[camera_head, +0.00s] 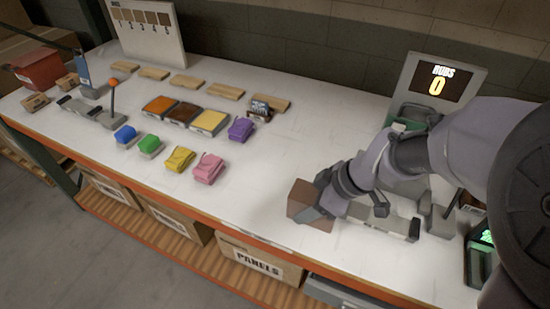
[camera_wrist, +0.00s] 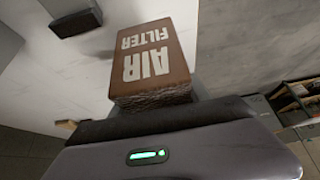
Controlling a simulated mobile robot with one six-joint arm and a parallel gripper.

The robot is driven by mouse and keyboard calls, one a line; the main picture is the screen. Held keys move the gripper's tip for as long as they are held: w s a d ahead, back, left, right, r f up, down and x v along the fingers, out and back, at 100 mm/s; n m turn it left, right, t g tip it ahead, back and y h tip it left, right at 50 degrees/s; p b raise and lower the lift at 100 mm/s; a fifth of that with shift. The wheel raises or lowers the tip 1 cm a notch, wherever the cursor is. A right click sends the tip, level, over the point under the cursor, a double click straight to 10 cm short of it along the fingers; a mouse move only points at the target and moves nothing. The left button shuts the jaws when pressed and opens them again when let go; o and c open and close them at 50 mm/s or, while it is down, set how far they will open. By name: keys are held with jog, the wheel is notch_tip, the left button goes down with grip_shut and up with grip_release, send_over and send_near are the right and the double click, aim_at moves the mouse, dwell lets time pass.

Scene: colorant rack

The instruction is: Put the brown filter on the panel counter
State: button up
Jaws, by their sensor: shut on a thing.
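The brown filter (camera_head: 302,198) is a box-shaped block at the front right of the white table. In the wrist view, the filter (camera_wrist: 150,62) shows white "AIR FILTER" lettering and a rough, fibrous near face. My gripper (camera_head: 322,203) is shut on it. I cannot tell whether the filter's underside touches the table. A counter with a dark display (camera_head: 437,84) reading "RUBS 0" stands at the back right, partly hidden by my arm. I cannot tell whether it is the panel counter.
A grey fixture (camera_head: 380,216) lies close to the right of my gripper. Blue, green, yellow, pink and purple (camera_head: 241,129) blocks stand left of centre, with colored panels (camera_head: 210,122) and wooden strips (camera_head: 226,91) behind. The white tabletop (camera_head: 310,140) is bare in the middle.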

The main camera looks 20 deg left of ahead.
jog(key=w+a, duration=0.3)
jog(key=w+a+f, duration=0.1)
jog(key=w+a, duration=0.6)
jog(key=shift+w+a+f+b, duration=0.15)
jog(key=shift+w+f+b, duration=0.1)
jog(key=shift+b, duration=0.15)
jog(key=shift+w+a+f, duration=0.15)
jog(key=shift+w+a, duration=0.05)
jog(key=shift+f+b, duration=0.9)
jog(key=shift+f, duration=0.65)
jog(key=shift+f, duration=0.1)
jog(key=o, duration=1.4)
jog(key=shift+c, duration=0.2)
